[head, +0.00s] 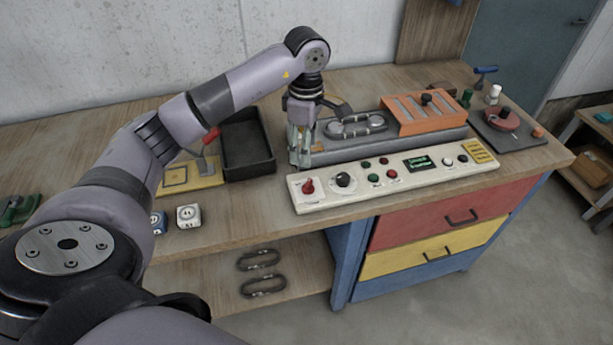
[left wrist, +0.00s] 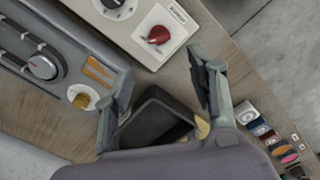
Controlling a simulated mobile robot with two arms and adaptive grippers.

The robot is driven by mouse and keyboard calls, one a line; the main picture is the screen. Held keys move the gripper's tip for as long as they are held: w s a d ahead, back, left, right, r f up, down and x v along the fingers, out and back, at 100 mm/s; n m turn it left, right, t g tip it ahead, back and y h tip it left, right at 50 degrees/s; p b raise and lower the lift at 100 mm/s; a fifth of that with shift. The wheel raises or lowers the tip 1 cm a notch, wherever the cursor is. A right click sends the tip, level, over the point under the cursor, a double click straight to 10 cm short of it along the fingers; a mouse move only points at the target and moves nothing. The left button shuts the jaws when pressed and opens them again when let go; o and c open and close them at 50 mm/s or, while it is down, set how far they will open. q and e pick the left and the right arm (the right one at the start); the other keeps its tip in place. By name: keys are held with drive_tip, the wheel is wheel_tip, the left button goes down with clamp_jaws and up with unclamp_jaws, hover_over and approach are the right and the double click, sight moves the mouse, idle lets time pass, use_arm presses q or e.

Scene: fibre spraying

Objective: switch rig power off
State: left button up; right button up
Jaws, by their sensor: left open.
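The cream control panel (head: 400,180) lies along the bench front. At its left end is a red rotary switch (head: 308,186); it also shows in the left wrist view (left wrist: 158,35) on a white plate with a label too small to read. My left gripper (head: 299,152) is above the bench, just behind the panel's left end and apart from the red switch. In the left wrist view its fingers (left wrist: 160,68) are spread with nothing held between them, and the switch is beyond the tips. The switch's setting is hard to tell. My right gripper is out of view.
A black dial (head: 343,180), small buttons and a lit green display (head: 419,164) share the panel. Behind it is a grey fixture with an orange slotted cover (head: 425,115). A black tray (head: 247,145) and white socket box (head: 188,216) lie left.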

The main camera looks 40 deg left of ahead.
sight(308, 186)
use_arm(q)
wheel_tip(308, 186, down, 12)
drive_tip(key=shift+r+p, duration=0.25)
drive_tip(key=shift+p, duration=0.95)
drive_tip(key=shift+c, duration=0.2)
drive_tip(key=c, duration=1.1)
